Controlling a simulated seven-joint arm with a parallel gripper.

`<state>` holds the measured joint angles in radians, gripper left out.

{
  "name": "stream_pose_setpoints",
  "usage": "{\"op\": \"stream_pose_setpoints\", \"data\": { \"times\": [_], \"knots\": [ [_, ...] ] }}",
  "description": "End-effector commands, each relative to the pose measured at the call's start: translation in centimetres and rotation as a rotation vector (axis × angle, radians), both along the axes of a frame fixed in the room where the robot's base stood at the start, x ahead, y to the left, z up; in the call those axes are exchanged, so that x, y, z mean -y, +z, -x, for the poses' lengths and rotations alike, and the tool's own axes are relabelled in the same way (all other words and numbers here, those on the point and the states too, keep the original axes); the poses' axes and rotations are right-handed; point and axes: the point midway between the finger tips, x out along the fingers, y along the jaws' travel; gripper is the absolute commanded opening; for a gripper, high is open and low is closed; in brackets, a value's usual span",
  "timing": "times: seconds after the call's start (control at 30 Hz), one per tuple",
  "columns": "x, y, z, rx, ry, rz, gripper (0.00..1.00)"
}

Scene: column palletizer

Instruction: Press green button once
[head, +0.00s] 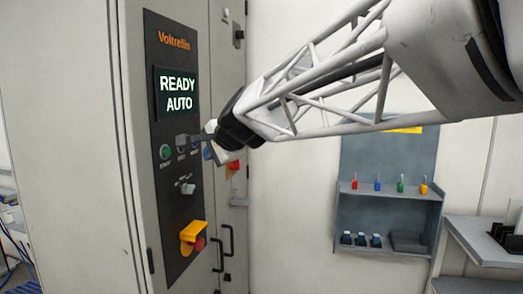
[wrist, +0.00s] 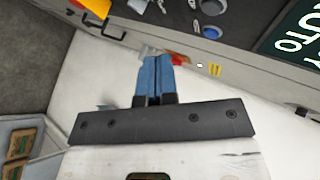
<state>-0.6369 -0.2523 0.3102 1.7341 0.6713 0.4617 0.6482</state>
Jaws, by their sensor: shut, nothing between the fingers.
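The green button (head: 165,152) sits on the dark control panel of the tall cabinet, below the lit display in the head view. I cannot make it out in the wrist view. My gripper (head: 188,140) is just right of and slightly above the green button in the head view.
The display (head: 178,94) reads READY AUTO. A round blue control (wrist: 212,8) shows in the wrist view. Below on the panel are a switch (head: 187,187) and a yellow-housed red button (head: 193,236). A wall rack (head: 388,160) stands at right.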

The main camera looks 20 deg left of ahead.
Motion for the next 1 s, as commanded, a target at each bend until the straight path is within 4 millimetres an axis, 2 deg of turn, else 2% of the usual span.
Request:
{"op": "stream_pose_setpoints", "data": {
  "times": [0.7,1.0],
  "knots": [
    [-6.5,0.0,0.0,-0.001,0.001,0.0,0.0],
    [-8.0,0.0,0.0,0.0,0.0,0.0,0.0]
  ]
}}
